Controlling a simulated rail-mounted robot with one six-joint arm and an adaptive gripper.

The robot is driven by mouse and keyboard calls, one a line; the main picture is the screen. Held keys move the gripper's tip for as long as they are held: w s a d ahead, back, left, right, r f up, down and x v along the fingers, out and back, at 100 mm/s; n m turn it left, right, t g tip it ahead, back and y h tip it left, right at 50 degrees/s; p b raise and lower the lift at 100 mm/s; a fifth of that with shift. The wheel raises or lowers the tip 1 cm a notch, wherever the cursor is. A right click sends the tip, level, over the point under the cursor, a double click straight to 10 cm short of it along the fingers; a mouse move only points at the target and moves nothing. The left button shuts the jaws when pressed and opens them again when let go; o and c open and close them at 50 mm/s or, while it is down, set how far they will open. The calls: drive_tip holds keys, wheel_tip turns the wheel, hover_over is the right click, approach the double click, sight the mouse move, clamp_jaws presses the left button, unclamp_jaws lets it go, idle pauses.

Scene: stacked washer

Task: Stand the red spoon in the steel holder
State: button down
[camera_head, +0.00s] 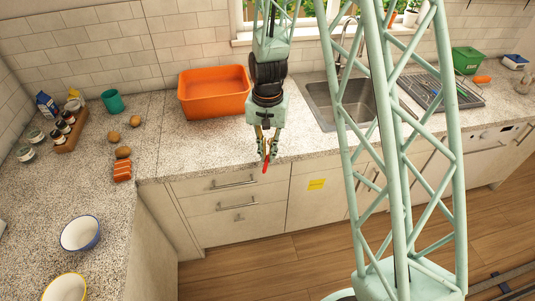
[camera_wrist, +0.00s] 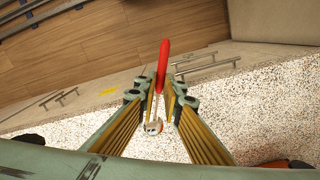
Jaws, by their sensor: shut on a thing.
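My gripper (camera_head: 267,150) hangs over the front edge of the counter, left of the sink. It is shut on the red spoon (camera_head: 265,165), whose red part shows just below the fingertips. In the wrist view the red handle (camera_wrist: 163,60) sticks out beyond my gripper (camera_wrist: 162,92). A shiny rounded end (camera_wrist: 153,127), which looks like the spoon's bowl, shows between the fingers over the counter. I cannot make out a steel holder in either view; my own column hides part of the counter by the sink.
An orange tub (camera_head: 214,98) stands behind and left of my gripper. The sink (camera_head: 335,103) is to the right, with a drying rack (camera_head: 440,92) beyond it. The counter just behind my gripper looks clear.

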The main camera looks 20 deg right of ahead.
drive_tip(key=shift+w, duration=0.1)
drive_tip(key=w+n+b, duration=0.1)
drive_tip(key=w, duration=0.3)
drive_tip(key=w+n+b, duration=0.1)
drive_tip(key=w+n, duration=0.1)
drive_tip(key=w, duration=0.1)
drive_tip(key=w+a+n+b, duration=0.1)
drive_tip(key=w+n, duration=0.1)
drive_tip(key=w, duration=0.2)
drive_tip(key=shift+w+r, duration=0.15)
drive_tip(key=shift+w, duration=0.15)
drive_tip(key=shift+w+a+r+n, duration=0.15)
drive_tip(key=shift+w+r+n, duration=0.05)
drive_tip(key=shift+w+n, duration=0.35)
